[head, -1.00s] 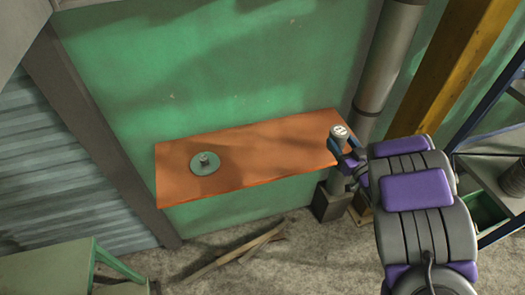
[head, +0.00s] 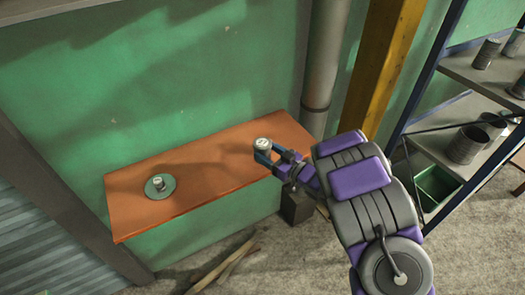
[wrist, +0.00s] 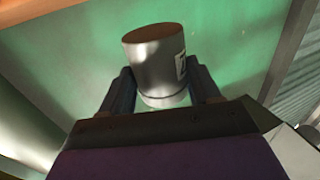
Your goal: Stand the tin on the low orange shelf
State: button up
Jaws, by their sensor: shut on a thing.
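The tin (head: 262,143) is a small grey metal can with a pale top and a label; in the wrist view the tin (wrist: 154,62) sits between both fingers. My gripper (head: 266,153) is shut on it, and the wrist view shows a dark finger of my gripper (wrist: 158,88) on each side. The orange shelf (head: 215,160) runs along the green wall. In the head view the tin overlaps the right part of the shelf. I cannot tell how far it is above the surface.
A round green-grey disc with a small metal piece on it (head: 159,186) lies on the shelf's left part. A grey pipe (head: 325,60) and yellow post (head: 380,65) stand right of the shelf. A rack (head: 465,75) with several cans is further right. The shelf's middle is bare.

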aim_at(262, 144)
jog(key=w+a, duration=0.2)
jog(key=w, duration=0.1)
jog(key=w+a+b, duration=0.1)
jog(key=w, duration=0.1)
jog(key=shift+w+f, duration=0.15)
jog(key=shift+f, duration=0.15)
jog(key=shift+w, duration=0.2)
jog(key=shift+d+f, duration=0.3)
jog(key=shift+f, duration=0.2)
notch_tip(262, 144, down, 3)
jog(key=shift+w+r+b, duration=0.1)
jog(key=shift+r+b, duration=0.1)
jog(key=shift+b, duration=0.65)
jog(key=shift+r, duration=0.1)
jog(key=o, duration=1.3)
jog(key=shift+a, duration=0.15)
jog(key=p+v, duration=0.2)
jog(key=v, duration=1)
